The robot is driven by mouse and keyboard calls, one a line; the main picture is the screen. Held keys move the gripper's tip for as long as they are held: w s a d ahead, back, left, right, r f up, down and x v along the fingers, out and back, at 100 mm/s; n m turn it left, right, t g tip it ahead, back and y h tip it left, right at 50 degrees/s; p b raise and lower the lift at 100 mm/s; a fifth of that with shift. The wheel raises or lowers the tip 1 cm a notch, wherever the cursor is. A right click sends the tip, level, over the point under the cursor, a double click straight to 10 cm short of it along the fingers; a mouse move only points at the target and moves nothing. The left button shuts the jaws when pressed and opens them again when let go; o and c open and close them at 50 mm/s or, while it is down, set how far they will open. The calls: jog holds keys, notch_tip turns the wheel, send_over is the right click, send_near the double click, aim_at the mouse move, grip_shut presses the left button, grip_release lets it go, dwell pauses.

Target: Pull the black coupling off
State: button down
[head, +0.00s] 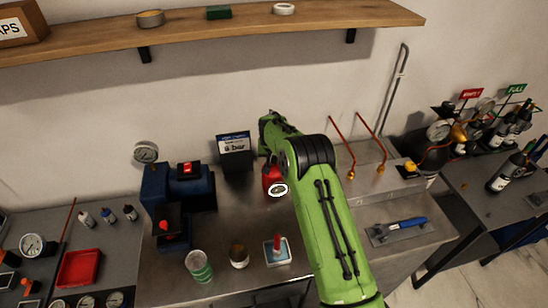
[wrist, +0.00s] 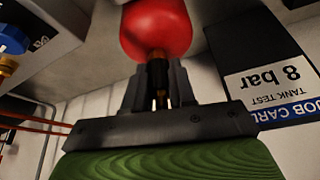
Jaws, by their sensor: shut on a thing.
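My green arm hides the fingers and coupling there.
A job card reading 8 bar (head: 233,142) stands left of the tank. A blue pump unit (head: 155,185) is further left. A green can (head: 199,267), a jar (head: 239,256) and a red-handled item (head: 277,248) stand in front. Copper pipes (head: 342,150) rise at right.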

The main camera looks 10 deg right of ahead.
jog(key=shift+r, duration=0.1)
dwell(0.5)
jog(key=shift+r+p, duration=1.4)
jog(key=shift+r, duration=1.25)
jog(key=shift+f, duration=0.1)
